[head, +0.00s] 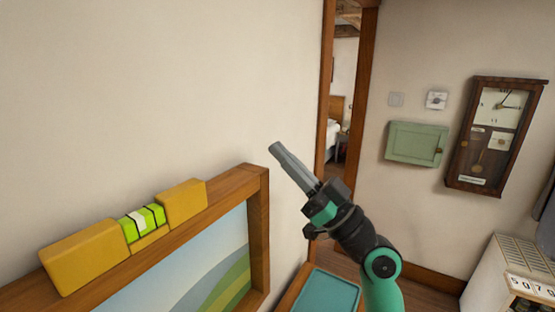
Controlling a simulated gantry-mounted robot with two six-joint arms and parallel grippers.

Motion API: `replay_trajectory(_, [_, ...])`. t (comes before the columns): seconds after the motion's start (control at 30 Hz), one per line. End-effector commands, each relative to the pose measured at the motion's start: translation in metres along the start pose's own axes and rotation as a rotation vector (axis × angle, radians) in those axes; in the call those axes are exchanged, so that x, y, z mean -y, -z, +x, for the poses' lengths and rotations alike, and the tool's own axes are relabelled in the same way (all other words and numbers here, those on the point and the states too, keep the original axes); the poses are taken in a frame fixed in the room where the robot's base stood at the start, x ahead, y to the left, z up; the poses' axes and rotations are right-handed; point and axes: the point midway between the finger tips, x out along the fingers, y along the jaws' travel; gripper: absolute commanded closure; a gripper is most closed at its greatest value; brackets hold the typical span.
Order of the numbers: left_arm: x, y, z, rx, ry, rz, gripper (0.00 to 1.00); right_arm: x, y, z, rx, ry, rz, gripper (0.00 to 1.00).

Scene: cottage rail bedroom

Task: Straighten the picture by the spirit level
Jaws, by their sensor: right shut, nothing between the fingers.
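The picture (258,215) hangs on the wall at the lower left, in a wooden frame around a painted landscape of sky and green hills; its left part and bottom are cut off. The yellow spirit level (85,257) rests along the top of the frame. Its green vial (143,221) has dark lines and a pale patch, apparently the bubble, left of the vial's middle. My right gripper (275,149) is shut and empty, pointing up and left, just above and right of the frame's top right corner, apparently not touching it. My left gripper is out of view.
A doorway (343,110) opens behind my right arm. A pendulum clock (497,130) and a green wall box (416,144) hang at the right. A pale cabinet (500,285) stands lower right.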

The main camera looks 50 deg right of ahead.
Motion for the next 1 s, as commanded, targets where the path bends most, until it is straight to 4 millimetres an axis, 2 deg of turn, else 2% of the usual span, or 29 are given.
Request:
replay_trajectory(0.03, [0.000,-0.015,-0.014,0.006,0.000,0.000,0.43,-0.001,-0.011,-0.024,0.002,-0.005,-0.001,1.00])
replay_trajectory(0.1, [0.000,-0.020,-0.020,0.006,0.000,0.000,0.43,0.000,-0.011,-0.042,0.002,-0.004,-0.001,1.00])
replay_trajectory(0.2, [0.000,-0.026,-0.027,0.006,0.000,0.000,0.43,0.001,-0.009,-0.063,0.003,-0.004,-0.001,1.00])
replay_trajectory(0.33, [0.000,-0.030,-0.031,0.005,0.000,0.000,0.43,0.002,-0.007,-0.079,0.002,-0.002,0.000,1.00])
replay_trajectory(0.87, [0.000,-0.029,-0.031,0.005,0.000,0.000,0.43,0.002,-0.005,-0.083,0.003,-0.001,0.011,1.00])
replay_trajectory(1.0, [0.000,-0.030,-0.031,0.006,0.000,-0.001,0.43,-0.007,-0.017,-0.083,0.050,-0.039,0.033,1.00])
